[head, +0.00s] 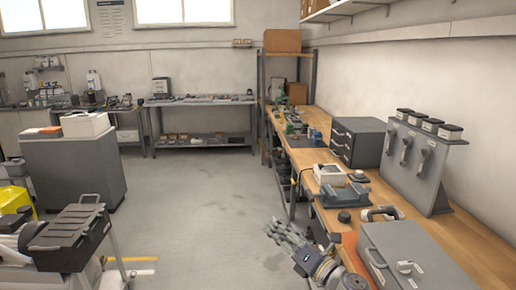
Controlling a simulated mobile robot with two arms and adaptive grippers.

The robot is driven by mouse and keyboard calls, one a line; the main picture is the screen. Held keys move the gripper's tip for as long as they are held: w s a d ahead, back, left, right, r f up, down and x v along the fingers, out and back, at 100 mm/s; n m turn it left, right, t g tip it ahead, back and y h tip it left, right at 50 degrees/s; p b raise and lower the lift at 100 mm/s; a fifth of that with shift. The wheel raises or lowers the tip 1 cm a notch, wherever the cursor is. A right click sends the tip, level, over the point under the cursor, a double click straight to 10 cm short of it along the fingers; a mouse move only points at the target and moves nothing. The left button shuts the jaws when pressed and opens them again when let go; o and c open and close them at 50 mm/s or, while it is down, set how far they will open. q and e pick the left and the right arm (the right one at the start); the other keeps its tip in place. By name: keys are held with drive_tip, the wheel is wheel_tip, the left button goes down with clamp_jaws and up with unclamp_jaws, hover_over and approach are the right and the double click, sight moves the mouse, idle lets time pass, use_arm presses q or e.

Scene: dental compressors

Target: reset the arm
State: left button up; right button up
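My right gripper (275,228) is in the lower middle of the head view, with its arm coming in from the bottom right. It is over the floor, left of the workbench's front edge, and its grey fingers point up and left in the picture. I see nothing held in it, but the fingers are too small and overlapped to tell their opening. My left gripper is not in view.
A wooden workbench (450,232) runs along the right wall, carrying a grey case (405,255), a drawer unit (358,142) and a grey panel (412,165). A grey cabinet (72,172) and a dark-topped machine (70,238) stand left. The middle floor (190,205) is clear.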

drive_tip(key=s+d+f+m+g+h, duration=0.2)
drive_tip(key=s+d+f+m+h, duration=0.6)
drive_tip(key=m, duration=0.5)
drive_tip(key=s+d+f+m+g+h, duration=0.1)
drive_tip(key=s+d+f+m+h, duration=0.4)
drive_tip(key=s+f+m, duration=0.55)
drive_tip(key=s+d+f+m+g, duration=0.15)
drive_tip(key=s+m+g, duration=0.3)
drive_tip(key=s, duration=0.85)
drive_tip(key=s+f+m+g, duration=0.35)
drive_tip(key=s+m, duration=0.25)
drive_tip(key=s, duration=0.6)
wheel_tip(320, 180, down, 27)
drive_tip(key=s+g, duration=0.2)
drive_tip(key=s+d+f+g, duration=0.1)
drive_tip(key=s+d+f, duration=0.2)
drive_tip(key=s+f, duration=1.2)
drive_tip(key=shift+s+n, duration=0.3)
drive_tip(key=shift+s, duration=0.25)
